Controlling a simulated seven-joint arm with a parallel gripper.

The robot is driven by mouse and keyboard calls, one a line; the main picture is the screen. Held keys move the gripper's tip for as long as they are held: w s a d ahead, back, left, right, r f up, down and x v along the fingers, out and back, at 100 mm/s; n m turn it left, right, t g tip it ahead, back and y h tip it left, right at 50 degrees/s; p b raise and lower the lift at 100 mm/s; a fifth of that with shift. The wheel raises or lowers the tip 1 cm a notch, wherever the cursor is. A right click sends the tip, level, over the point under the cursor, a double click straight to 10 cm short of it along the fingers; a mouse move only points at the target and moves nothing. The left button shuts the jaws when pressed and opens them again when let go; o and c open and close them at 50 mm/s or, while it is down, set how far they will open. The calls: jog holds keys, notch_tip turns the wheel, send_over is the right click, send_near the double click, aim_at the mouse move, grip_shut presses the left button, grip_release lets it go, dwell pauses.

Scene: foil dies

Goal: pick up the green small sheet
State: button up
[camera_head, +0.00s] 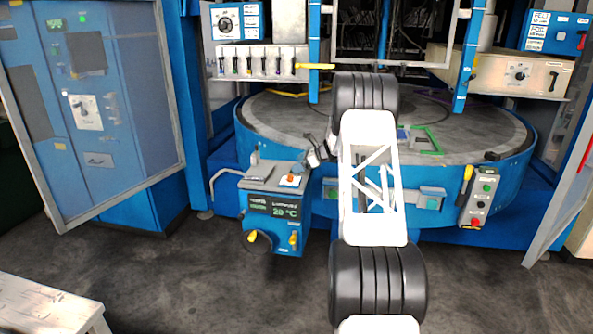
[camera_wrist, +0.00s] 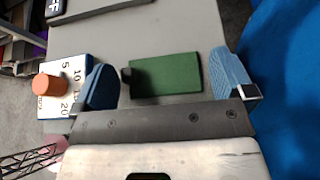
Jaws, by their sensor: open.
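The green small sheet (camera_wrist: 178,73) is a flat green rectangle on a grey surface (camera_wrist: 160,35) in the wrist view. A small dark piece (camera_wrist: 127,76) is at its left edge. My gripper (camera_wrist: 167,80) is open, with one blue fingertip left of the sheet and the other close to its right edge. Nothing is held, and I cannot tell the height of the fingertips above the surface. In the head view my gripper (camera_head: 317,153) is by the blue control box; I cannot make out this sheet there.
An orange knob (camera_wrist: 47,85) on a numbered white dial stands just left of the left fingertip. The control box (camera_head: 275,207) has a 20 °C display. A round grey table (camera_head: 290,115) behind bears a green frame (camera_head: 432,142).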

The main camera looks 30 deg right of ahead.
jog(key=shift+w+a+f, duration=0.15)
jog(key=shift+a, duration=0.05)
dwell(0.4)
jog(key=c, duration=0.7)
jog(key=shift+r, duration=5)
